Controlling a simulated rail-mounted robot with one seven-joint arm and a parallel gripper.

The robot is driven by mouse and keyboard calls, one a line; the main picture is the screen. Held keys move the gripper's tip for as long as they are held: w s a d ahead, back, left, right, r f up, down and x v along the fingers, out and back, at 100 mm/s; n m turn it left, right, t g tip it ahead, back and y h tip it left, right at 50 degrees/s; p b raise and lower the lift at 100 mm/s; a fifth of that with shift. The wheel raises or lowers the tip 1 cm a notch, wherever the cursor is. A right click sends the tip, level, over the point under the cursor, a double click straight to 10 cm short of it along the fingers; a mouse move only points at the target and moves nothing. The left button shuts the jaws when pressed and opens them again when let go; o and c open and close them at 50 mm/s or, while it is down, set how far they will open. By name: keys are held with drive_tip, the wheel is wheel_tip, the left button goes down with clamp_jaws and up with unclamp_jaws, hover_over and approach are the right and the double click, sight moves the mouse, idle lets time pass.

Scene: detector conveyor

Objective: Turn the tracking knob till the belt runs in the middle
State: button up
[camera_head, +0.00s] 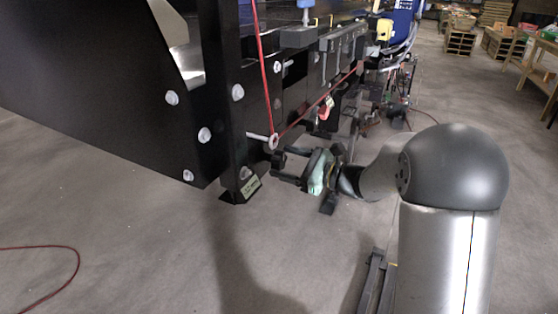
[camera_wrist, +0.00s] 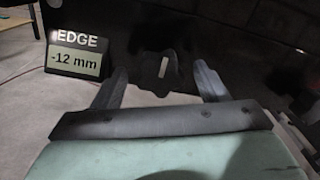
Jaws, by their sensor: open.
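The tracking knob (camera_wrist: 154,77) is a dark lobed shape with an upright pale mark, in the middle of the wrist view. In the head view it seems to be the small dark block (camera_head: 278,160) beside the black post. My gripper (camera_head: 283,166) points at it from the right, and in the wrist view its open fingers (camera_wrist: 160,82) stand to either side of the knob. No finger contact with it can be made out. A small display (camera_wrist: 78,52) left of the knob reads "EDGE -12 mm". The belt's running position cannot be made out.
The black post (camera_head: 228,100) and bolted dark side panel (camera_head: 100,80) stand left of my gripper. A red cord (camera_head: 264,75) runs down to a ring (camera_head: 273,142) just above it. A red cable (camera_head: 60,249) lies on the floor. Open floor lies below.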

drive_tip(key=shift+x, duration=1.25)
drive_tip(key=c, duration=1)
drive_tip(key=shift+r+m+p, duration=0.1)
drive_tip(key=shift+m+p, duration=0.2)
drive_tip(key=shift+p, duration=0.1)
